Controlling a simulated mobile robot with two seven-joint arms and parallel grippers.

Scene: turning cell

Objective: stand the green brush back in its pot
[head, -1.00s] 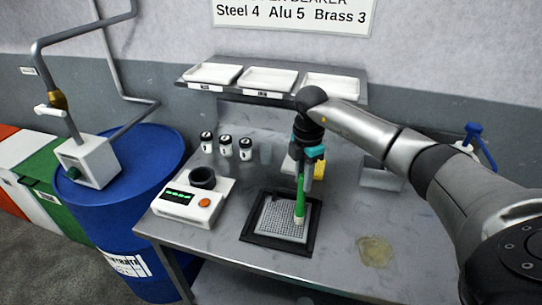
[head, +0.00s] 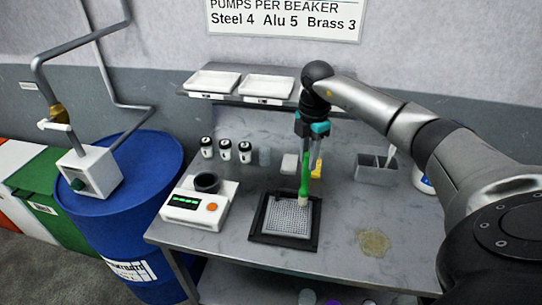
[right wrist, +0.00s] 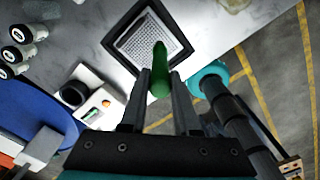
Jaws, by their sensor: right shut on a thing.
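The green brush (head: 305,175) hangs roughly upright, pale tip down, in my right gripper (head: 311,155), over the back right part of the black-framed grid mat. My right gripper is shut on it. In the right wrist view, the green brush (right wrist: 160,72) sits between the two fingers of my right gripper (right wrist: 159,84). The brush's pot cannot be told for sure. My left gripper is not in view.
The black-framed mat (head: 262,234) lies mid-bench. A white scale (head: 190,212) with a dark cup is left of it, with several black-lidded jars (head: 226,150) behind. A yellow thing (head: 317,168) is partly hidden behind my gripper. A tan stain (head: 374,242) marks the bench right.

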